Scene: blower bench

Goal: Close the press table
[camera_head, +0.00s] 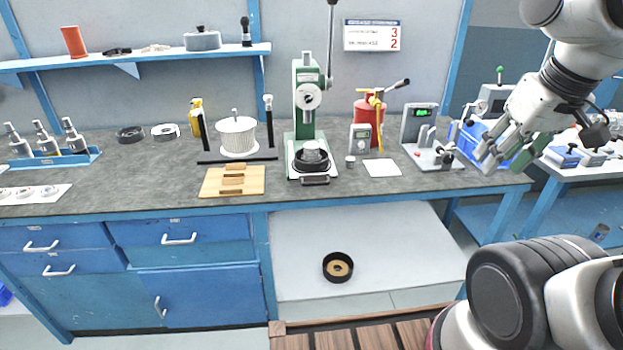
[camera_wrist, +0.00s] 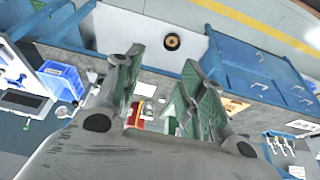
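The green press (camera_head: 307,95) stands at the middle of the bench, with its lever pointing up. Its white press table (camera_head: 292,169) sits low at the front, with a dark handle (camera_head: 315,180) on its front edge. A black ring (camera_head: 312,165) with a metal part in it sits on the table. The table appears to stick out toward the front of the bench. My gripper (camera_head: 508,158) is at the right, above the bench's right end, well apart from the press. In the wrist view my gripper (camera_wrist: 160,85) has its green-padded fingers apart with nothing held between them.
A wooden block (camera_head: 232,182) lies left of the press, beside a white spool on a stand (camera_head: 238,138). Right of it are a grey meter (camera_head: 361,136), a red canister (camera_head: 368,110), a white card (camera_head: 382,168) and a gauge stand (camera_head: 420,125). A blue bin (camera_head: 482,140) is behind my gripper.

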